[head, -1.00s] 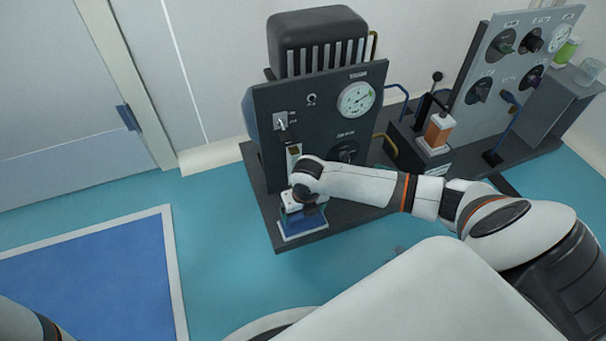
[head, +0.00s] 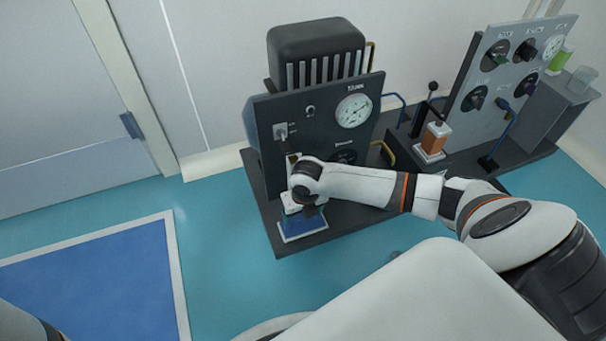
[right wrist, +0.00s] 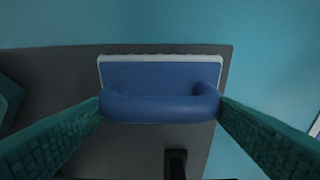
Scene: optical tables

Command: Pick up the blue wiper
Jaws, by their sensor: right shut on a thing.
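The blue wiper is a flat blue block with a white edge and a rounded blue handle. In the head view the wiper (head: 302,230) is on the front edge of the dark machine base, mostly below my right gripper (head: 308,210). In the right wrist view the wiper's handle (right wrist: 160,107) sits between my two teal fingers, which touch its two ends. My right gripper is shut on the handle. I cannot tell whether the wiper is clear of the base. My left gripper is not in view; only a bit of my left arm shows at the lower left.
A dark machine (head: 320,110) with a gauge and switches stands right behind the wiper. A second panel (head: 510,75) with knobs and an orange bottle (head: 434,138) are to the right. A blue mat (head: 90,280) with a white border lies on the left. Teal floor (head: 215,240) between is clear.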

